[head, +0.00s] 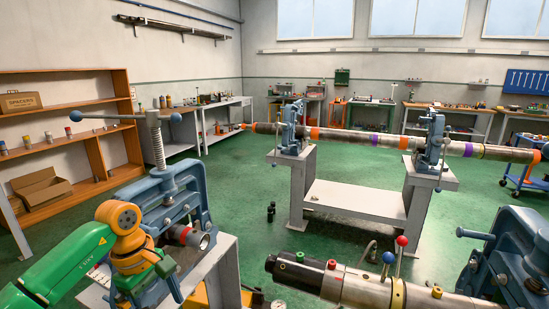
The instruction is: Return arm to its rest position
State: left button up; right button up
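My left arm (62,262) is green and comes in from the lower left. Its orange and yellow wrist (124,216) is in front of a blue pipe vise (178,192) on a pale stand. I cannot make out the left fingers against the vise, nor whether they touch it. The vise has a tall screw with a blue-knobbed cross handle (105,116). A short metal pipe end (204,239) with a red band shows at its jaws. My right arm and gripper are not in view.
A thick metal cylinder (350,288) with coloured knobs and two upright levers lies at the lower right, by another blue vise (512,262). Behind, a long banded pipe (350,138) rests in two blue vises on a pale bench (350,200).

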pick_arm(q)
jog(key=w+d+f+n+t+h, duration=0.1)
jog(key=d+f+n+h, duration=0.3)
jog(key=d, duration=0.5)
jog(key=w+d+f+n+t+h, duration=0.1)
jog(key=w+d+f+n+h, duration=0.15)
jog(key=d+n+h, duration=0.55)
notch_tip(320, 180, down, 9)
jog(key=w+n+t+y, duration=0.1)
jog(key=w+n+t, duration=0.2)
jog(key=n+t, duration=0.85)
jog(key=s+a+f+n+g+y, duration=0.2)
jog(key=s+a+f+n+y, duration=0.35)
jog(key=f+n, duration=0.5)
jog(key=s+a+f+n+g+y, duration=0.2)
jog(key=s+a+f+n+y, duration=0.4)
jog(key=f+n, duration=0.4)
jog(key=s+f+n+g, duration=0.2)
jog(key=s+f+n, duration=0.1)
jog(key=s, duration=0.6)
jog(key=s+a+f+n+g+y, duration=0.1)
jog(key=s+f+n+g, duration=0.2)
jog(key=s, duration=0.7)
jog(key=s+a+f+n+g, duration=0.1)
jog(key=s+f+n+g, duration=0.2)
jog(key=s, duration=0.7)
jog(key=n, duration=0.2)
jog(key=shift+s+a+f+n, duration=0.15)
jog(key=shift+a+f+n, duration=0.1)
jog(key=shift+n, duration=0.05)
